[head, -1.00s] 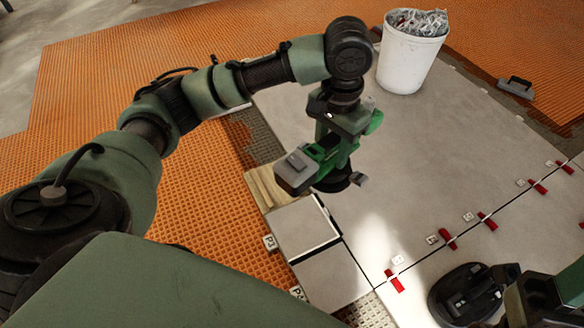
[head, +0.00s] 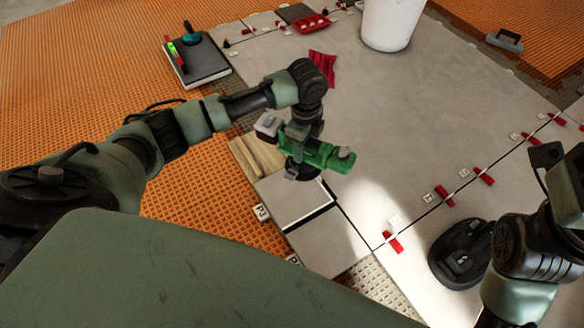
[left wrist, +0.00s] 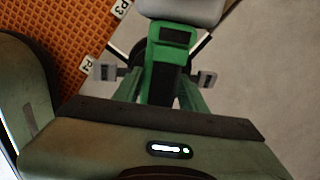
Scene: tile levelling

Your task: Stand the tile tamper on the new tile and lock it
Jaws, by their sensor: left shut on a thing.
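My left gripper (head: 303,132) is shut on the green tile tamper (head: 325,155). The tamper has a grey block at one end and a round black foot, and its green body points right in the head view. In the left wrist view the tamper's green body (left wrist: 165,75) lies between the fingers. The foot is over the far edge of a small grey tile (head: 287,202), which has dark and white lines along its edges; I cannot tell whether they touch. The tamper's lock does not show clearly. My right arm (head: 520,245) is at the right, its gripper unclear.
A black round tool (head: 462,254) stands on the large tiles near my right arm. Red wedges (head: 394,241) and white clips line the joint. Wooden strips (head: 255,160) lie beyond the small tile. A white bucket (head: 391,22) and red cloth (head: 323,66) are farther back. Orange matting (head: 80,75) lies left.

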